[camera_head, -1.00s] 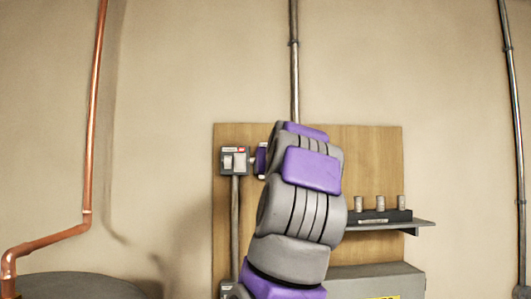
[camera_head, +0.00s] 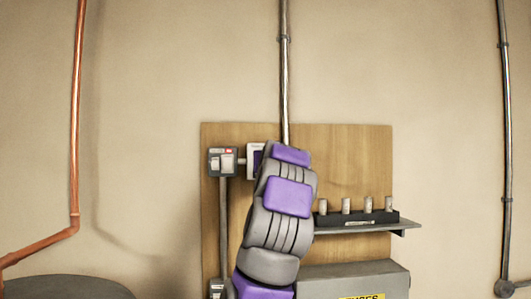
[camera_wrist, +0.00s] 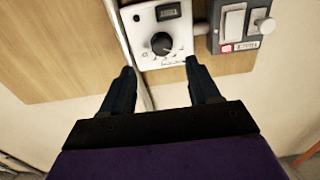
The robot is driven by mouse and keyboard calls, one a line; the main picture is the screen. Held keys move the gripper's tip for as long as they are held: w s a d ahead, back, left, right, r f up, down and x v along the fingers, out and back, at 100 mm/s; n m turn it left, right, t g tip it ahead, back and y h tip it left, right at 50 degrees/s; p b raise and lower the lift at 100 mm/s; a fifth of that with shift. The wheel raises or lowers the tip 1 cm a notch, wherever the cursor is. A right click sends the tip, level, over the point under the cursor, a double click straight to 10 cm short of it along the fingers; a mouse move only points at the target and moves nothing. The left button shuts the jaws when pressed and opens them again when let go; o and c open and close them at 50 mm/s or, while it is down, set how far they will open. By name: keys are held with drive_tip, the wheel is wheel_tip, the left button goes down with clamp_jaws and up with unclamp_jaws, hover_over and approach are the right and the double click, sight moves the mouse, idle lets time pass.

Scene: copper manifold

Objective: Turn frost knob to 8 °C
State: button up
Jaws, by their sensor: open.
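The frost knob (camera_wrist: 161,43) is a round black dial with a pale pointer mark on a white control box (camera_wrist: 146,22) in the wrist view. A small dark display window sits above it, and its scale is too small to read. My gripper (camera_wrist: 158,75) is open and empty, with its two dark fingers apart below the box in that view. The knob lies beyond the fingertips, between their lines, and appears untouched. In the head view my arm covers most of the control box (camera_head: 254,152), and the knob and gripper are hidden.
A grey switch box (camera_head: 222,162) stands just left of the control box; in the wrist view it appears right (camera_wrist: 238,27). A shelf (camera_head: 390,226) with several pale cylinders is right of my arm. Below it is a grey box (camera_head: 352,282). Copper pipe (camera_head: 77,120) runs at left.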

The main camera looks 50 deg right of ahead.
drive_tip(key=p+x, duration=0.2)
drive_tip(key=x, duration=0.6)
drive_tip(key=shift+a, duration=0.3)
drive_tip(key=c, duration=0.5)
drive_tip(key=shift+s+r, duration=0.1)
drive_tip(key=c, duration=0.5)
